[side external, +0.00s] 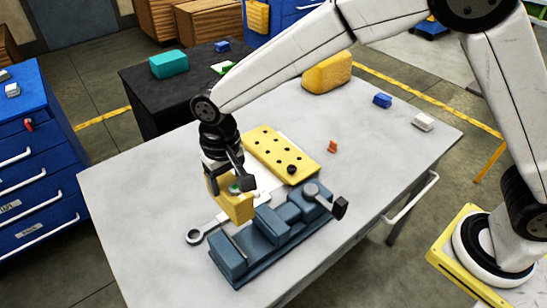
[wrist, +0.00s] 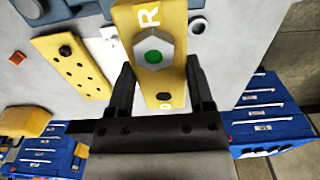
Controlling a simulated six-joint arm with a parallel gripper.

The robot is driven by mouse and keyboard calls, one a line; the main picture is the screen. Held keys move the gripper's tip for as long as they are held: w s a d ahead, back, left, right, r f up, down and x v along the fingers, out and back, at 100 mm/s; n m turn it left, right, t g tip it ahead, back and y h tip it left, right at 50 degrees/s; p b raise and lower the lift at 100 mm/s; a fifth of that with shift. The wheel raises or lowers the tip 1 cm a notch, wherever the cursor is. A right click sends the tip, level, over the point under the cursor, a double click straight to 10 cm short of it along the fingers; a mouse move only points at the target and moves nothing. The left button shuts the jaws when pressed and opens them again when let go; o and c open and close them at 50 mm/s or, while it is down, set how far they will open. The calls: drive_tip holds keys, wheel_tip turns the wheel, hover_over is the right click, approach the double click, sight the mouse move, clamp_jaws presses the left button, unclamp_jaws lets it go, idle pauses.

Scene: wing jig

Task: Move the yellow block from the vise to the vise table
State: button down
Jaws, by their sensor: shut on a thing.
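The yellow block (side external: 236,207) is held in my gripper (side external: 229,182), which is shut on it. In the wrist view the yellow block (wrist: 160,75) sits between the two dark fingers of my gripper (wrist: 160,85), showing a grey hex boss with a green centre and printed letters. The blue-grey vise (side external: 265,238) stands on the light grey vise table (side external: 130,200). In the side view the block appears beside and partly behind the vise jaws; its exact height above the table is hard to tell. In the wrist view only bits of the vise show along the top edge.
A yellow plate with holes (side external: 283,150) lies behind the vise. A ring-ended wrench (side external: 194,237) lies at its left. A yellow rounded block (side external: 327,72), a small orange part (side external: 332,146) and a blue block (side external: 382,100) sit farther back. The table's left part is clear.

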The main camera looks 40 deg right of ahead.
drive_tip(key=w+d, duration=0.3)
drive_tip(key=w, duration=0.7)
drive_tip(key=w+d, duration=0.3)
drive_tip(key=w, duration=0.8)
wheel_tip(320, 180, down, 6)
drive_tip(key=shift+f, duration=0.15)
drive_tip(key=shift+s+d+f, duration=0.1)
drive_tip(key=shift+f, duration=0.05)
drive_tip(key=shift+f, duration=3.75)
drive_tip(key=shift+f, duration=0.55)
unclamp_jaws()
drive_tip(key=shift+s+f, duration=0.1)
